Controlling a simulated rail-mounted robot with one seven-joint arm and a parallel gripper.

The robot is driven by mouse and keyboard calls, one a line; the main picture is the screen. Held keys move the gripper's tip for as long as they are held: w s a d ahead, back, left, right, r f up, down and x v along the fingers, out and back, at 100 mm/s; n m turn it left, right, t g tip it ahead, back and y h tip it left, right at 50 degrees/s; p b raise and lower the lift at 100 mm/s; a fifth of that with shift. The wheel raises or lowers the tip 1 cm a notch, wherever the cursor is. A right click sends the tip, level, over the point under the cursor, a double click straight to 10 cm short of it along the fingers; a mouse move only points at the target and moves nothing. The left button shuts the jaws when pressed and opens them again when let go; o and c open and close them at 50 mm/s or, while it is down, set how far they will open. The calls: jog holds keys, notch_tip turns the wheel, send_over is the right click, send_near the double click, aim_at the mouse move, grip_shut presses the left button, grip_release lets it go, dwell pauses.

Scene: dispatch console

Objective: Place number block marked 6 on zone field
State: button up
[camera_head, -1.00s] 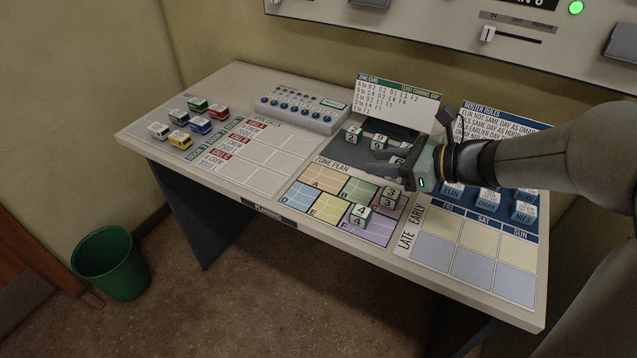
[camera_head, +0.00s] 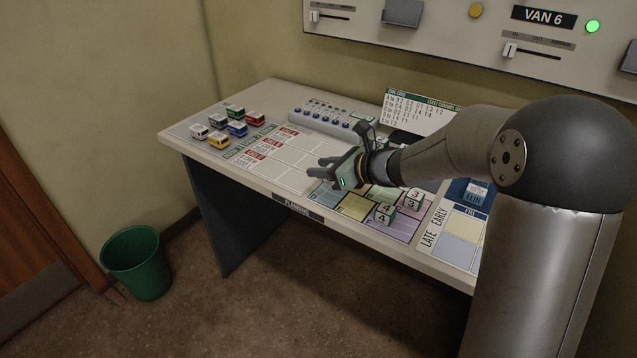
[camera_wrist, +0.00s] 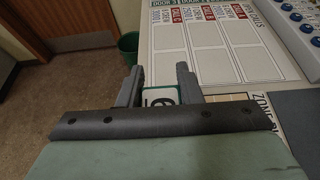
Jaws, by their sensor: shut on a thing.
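My gripper (camera_head: 326,168) is above the left part of the zone plan, near the upper left fields. In the wrist view my gripper (camera_wrist: 160,82) is shut on a white and green number block (camera_wrist: 160,95); its mark looks like a 6, partly cut off by the gripper body. The zone plan (camera_head: 352,228) has coloured lettered fields. A block marked 4 (camera_head: 384,213) stands on its front part and a block marked 3 (camera_head: 414,201) stands on its right part. My arm hides the plan's back part and the block tray behind it.
Several toy vans (camera_head: 228,126) stand at the desk's left end. A switch box (camera_head: 330,116) and a zone card (camera_head: 425,109) stand at the back. The open-calls grid (camera_head: 290,160) is bare. A green bin (camera_head: 137,262) is on the floor.

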aim_at(319, 191)
jog(key=w+f, duration=0.1)
jog(key=w+a+f, duration=0.1)
jog(key=f, duration=0.1)
jog(key=shift+w+f, duration=0.1)
jog(key=shift+w, duration=0.1)
jog(key=shift+w+f, duration=0.15)
jog(key=shift+f, duration=1.45)
jog(key=shift+f+b, duration=0.2)
jog(key=shift+b, duration=0.2)
jog(key=o, duration=1)
jog(key=shift+c, duration=0.2)
